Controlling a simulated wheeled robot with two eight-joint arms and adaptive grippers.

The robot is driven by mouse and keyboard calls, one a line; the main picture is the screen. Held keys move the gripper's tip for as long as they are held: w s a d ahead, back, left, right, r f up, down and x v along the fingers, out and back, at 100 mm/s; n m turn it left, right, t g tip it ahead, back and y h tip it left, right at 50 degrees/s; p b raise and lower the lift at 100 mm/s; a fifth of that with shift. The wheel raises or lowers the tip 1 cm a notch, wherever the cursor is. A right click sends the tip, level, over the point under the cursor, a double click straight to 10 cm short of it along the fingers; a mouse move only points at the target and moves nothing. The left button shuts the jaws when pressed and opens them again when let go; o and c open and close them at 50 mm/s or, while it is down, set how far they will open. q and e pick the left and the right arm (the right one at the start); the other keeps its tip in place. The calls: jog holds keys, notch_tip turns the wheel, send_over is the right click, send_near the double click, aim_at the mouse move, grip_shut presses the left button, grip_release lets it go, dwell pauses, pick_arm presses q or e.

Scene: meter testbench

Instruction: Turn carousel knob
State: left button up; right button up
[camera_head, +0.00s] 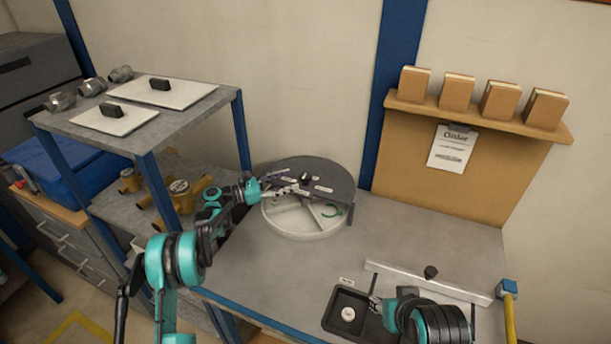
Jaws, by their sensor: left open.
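The carousel (330,176) is a round unit with a dark grey top over a white, divided tray (290,222), standing on the bench by the wall. A small black knob (305,178) sits on its top, with pale labels around it. My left gripper (291,189) is open just left of the knob, over the carousel's front edge. I cannot tell if its fingers touch anything. My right gripper (374,303) is low at the front right, beside a black tray; its fingers are too small and partly hidden to read.
The black tray (338,325) holds a round white piece (348,314). A pale bar (420,278) with a black knob lies on the bench behind my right gripper. A shelf rack (180,122) with metal and brass fittings stands left. The bench (390,225) right of the carousel is clear.

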aim_at(306, 174)
pick_arm(q)
jog(key=b+x, duration=0.1)
jog(key=x, duration=0.5)
jog(key=shift+w+d, duration=0.15)
jog(key=shift+d, duration=0.25)
jog(key=c, duration=1.2)
